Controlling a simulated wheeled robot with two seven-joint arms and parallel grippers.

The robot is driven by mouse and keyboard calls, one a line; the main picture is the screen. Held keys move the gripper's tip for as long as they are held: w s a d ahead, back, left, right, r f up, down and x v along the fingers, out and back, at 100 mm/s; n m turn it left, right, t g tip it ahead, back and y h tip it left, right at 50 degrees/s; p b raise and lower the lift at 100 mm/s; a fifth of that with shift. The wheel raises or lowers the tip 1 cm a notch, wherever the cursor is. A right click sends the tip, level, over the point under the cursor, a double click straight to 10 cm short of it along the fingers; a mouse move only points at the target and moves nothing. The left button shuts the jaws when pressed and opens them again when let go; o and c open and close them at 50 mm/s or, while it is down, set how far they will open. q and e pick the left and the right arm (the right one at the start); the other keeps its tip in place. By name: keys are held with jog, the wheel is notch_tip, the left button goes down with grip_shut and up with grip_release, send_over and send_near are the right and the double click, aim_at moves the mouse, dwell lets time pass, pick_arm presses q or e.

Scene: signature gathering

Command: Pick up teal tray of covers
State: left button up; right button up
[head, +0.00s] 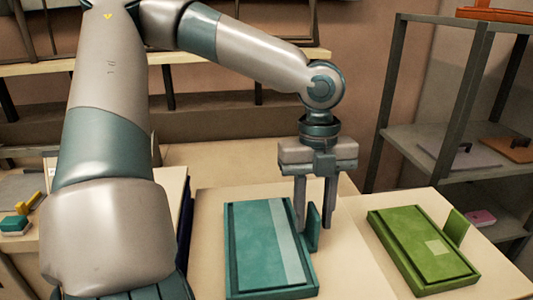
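A thin upright teal tab (313,229) stands at the tray's right edge. My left gripper (314,222) points down over this edge, its fingers apart with one on each side of the tab. A gap shows between the tab and the right finger; contact on the left side is hard to tell. My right gripper is out of view.
A green tray (413,272) with its own upright tab (456,228) lies to the right. A grey shelf rack (450,157) stands at the back right. A small teal and yellow item (15,224) lies at far left. Bare tabletop (350,265) separates the two trays.

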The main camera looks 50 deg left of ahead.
pick_arm(q)
grip_shut()
dwell(1.4)
